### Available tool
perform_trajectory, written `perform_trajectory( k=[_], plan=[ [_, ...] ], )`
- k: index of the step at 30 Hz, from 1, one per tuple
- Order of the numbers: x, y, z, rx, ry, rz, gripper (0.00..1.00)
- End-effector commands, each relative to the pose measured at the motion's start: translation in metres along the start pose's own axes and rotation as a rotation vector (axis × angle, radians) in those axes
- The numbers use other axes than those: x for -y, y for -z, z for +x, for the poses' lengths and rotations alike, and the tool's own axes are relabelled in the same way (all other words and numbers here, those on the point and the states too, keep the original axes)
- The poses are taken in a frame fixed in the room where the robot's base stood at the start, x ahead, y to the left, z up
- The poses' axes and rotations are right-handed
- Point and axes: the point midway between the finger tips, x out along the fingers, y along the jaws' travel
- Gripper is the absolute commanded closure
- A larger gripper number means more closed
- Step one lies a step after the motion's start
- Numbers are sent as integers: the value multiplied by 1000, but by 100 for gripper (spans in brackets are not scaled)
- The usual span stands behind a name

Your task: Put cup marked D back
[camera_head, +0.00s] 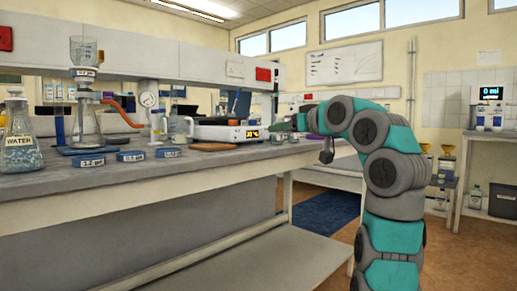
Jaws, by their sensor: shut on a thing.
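My teal and grey arm (392,185) rises at the right of centre and bends left toward the bench's far end. My gripper (282,127) seems to be at its far left end, over or beside the bench edge, small and partly hidden by my wrist. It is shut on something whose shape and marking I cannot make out. A dark part of my arm hangs below the wrist. I can read no letter D on any cup. Two small pale vessels stand at the far right, below a display reading 0 ml (490,94).
The long bench (190,171) fills the left. It carries a flask marked WATER (19,140), a filter funnel flask (85,120), several blue labelled discs (131,156), a glass beaker (181,128) and a hotplate (222,132). A blue floor mat (328,212) lies behind my arm.

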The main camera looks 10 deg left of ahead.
Motion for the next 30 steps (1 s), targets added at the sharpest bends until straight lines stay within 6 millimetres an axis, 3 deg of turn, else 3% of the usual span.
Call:
perform_trajectory(
  k=[9, 30],
  plan=[
    [-6, 1, 52, 7, 4, 5, 99],
    [-19, 12, 148, 3, 3, 3, 99]
  ],
)
